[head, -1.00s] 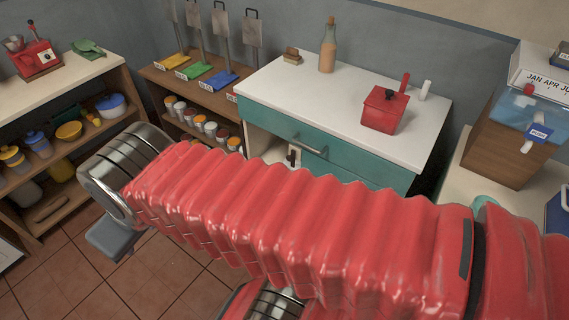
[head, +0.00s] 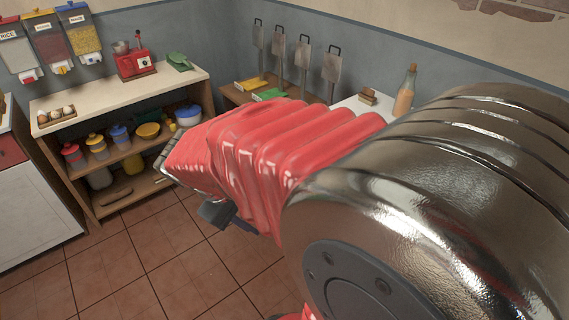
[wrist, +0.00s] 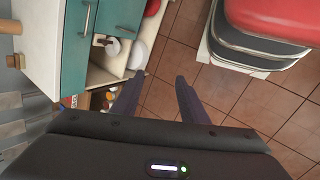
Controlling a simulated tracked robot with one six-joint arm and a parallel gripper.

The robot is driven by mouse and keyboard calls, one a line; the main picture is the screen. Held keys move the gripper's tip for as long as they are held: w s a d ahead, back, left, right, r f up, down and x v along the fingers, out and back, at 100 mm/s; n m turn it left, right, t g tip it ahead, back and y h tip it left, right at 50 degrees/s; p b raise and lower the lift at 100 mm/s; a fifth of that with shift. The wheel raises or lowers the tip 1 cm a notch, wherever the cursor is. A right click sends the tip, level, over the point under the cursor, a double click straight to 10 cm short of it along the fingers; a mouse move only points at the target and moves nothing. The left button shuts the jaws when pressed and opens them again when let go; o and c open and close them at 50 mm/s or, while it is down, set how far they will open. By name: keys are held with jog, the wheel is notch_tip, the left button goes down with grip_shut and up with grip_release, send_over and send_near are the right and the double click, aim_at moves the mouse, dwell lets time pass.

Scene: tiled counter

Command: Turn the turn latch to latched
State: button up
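The teal cabinet (wrist: 47,30) is at the upper left of the wrist view, with a bar handle. A small brown and dark piece on a pale plate, which looks like the turn latch (wrist: 101,40), shows beside its teal panels; its setting is too small to tell. My gripper (wrist: 159,77) is open and empty, its two dark fingers apart above the tiled floor, to the right of and below the latch piece. In the head view my arm hides the cabinet front and the latch, and the fingers cannot be made out clearly.
A shelf unit (head: 125,103) with jars and bowls stands at the left in the head view. A bottle (head: 405,92) stands on the white counter (head: 355,107). Tiled floor (head: 150,250) is open in front of the shelves. My own body fills the wrist view's upper right.

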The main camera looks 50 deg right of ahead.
jog(key=w+d+f+n+g+h, duration=0.1)
jog(key=d+f+n+g+h, duration=0.25)
jog(key=d+f, duration=0.45)
jog(key=w+d+f+n+g+h, duration=0.1)
jog(key=d+f+n+g+h, duration=0.25)
jog(key=d, duration=0.95)
jog(key=d+f+n+t+h, duration=0.2)
jog(key=d+f+n, duration=0.1)
jog(key=f, duration=0.6)
jog(key=d+f+n+t+h, duration=0.2)
jog(key=d+f+t+h, duration=0.1)
jog(key=f, duration=0.6)
jog(key=shift+s+d+f+n+t+h, duration=0.15)
jog(key=shift+d+f+n+t+h, duration=0.15)
jog(key=shift+d+n, duration=0.1)
jog(key=s+d, duration=0.2)
jog(key=d, duration=1.1)
jog(key=shift+d, duration=0.3)
jog(key=shift+s, duration=0.1)
jog(key=shift+c, duration=0.2)
